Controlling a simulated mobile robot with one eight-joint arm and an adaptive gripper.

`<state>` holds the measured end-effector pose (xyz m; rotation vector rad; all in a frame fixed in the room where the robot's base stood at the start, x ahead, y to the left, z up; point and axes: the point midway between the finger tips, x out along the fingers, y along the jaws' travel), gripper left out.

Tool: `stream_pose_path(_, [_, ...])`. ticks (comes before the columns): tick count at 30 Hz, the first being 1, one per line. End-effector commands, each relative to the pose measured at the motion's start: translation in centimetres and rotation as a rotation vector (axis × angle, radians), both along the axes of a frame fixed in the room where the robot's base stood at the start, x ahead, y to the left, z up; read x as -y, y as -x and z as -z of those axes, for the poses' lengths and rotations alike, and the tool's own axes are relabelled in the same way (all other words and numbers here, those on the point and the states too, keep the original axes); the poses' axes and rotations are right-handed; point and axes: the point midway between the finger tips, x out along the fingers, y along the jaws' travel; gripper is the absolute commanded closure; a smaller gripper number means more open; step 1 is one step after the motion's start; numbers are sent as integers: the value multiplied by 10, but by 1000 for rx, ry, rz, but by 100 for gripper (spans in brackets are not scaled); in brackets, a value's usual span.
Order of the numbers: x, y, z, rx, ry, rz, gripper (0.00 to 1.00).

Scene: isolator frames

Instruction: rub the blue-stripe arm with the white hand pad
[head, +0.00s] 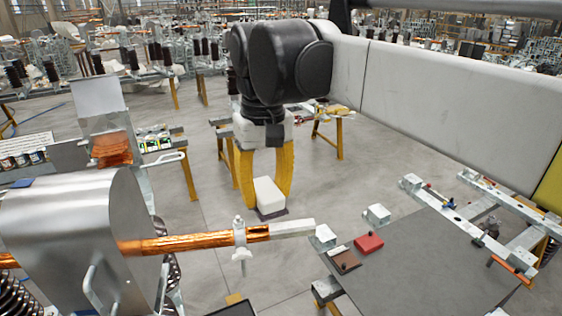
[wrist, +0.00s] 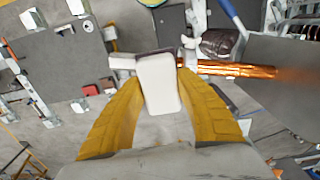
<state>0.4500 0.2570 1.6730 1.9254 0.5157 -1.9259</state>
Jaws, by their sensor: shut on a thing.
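My gripper (head: 268,190) has two yellow fingers, shut on the white hand pad (head: 268,194), a white block with a dark underside. The pad also shows between the fingers in the wrist view (wrist: 159,84). A copper-coloured arm (head: 190,242) with a pale metal end (head: 292,229) and a clamp runs right from a large metal housing. No blue stripe is clear on it. In the head view the pad is just above the arm in the picture. In the wrist view the pad overlaps the arm (wrist: 235,69), partly hiding it; I cannot tell whether they touch.
A grey table (head: 430,262) at right bears a red block (head: 369,244) and a brown block (head: 345,260). The metal housing (head: 75,240) fills the left front. Open floor (head: 345,190) lies between.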

Motion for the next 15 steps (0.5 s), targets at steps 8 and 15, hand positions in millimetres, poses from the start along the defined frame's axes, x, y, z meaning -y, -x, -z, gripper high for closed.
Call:
stream_pose_path(8, [3, -4, -22, 0, 0, 4, 99])
stream_pose_path(15, [3, -4, -21, 0, 0, 3, 99])
